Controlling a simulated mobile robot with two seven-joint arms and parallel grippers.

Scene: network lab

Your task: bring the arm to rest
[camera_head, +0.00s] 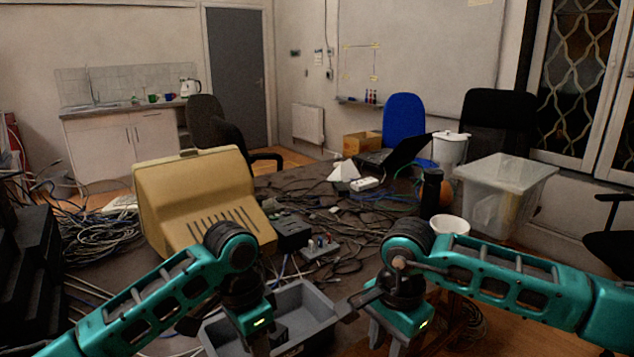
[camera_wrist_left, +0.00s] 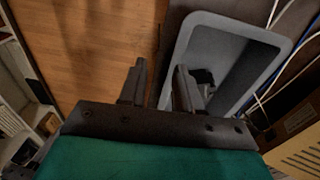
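Both of my teal arms reach in from the sides of the head view. My left gripper (camera_head: 256,345) points down at the near left part of a grey bin (camera_head: 312,298). In the left wrist view its two dark fingers (camera_wrist_left: 160,85) stand apart with nothing between them, beside the bin's rim (camera_wrist_left: 222,22). A dark object (camera_wrist_left: 204,80) lies inside the bin, partly hidden by a finger. My right gripper (camera_head: 388,342) hangs down to the right of the bin, apart from it. Its fingertips are too dark and cut off to judge.
A beige monitor (camera_head: 200,200), tangled cables, a black power block (camera_head: 292,232), a white bowl (camera_head: 450,224) and a clear plastic box (camera_head: 505,190) crowd the table. Wooden floor (camera_wrist_left: 85,50) shows beyond the table's edge in the left wrist view.

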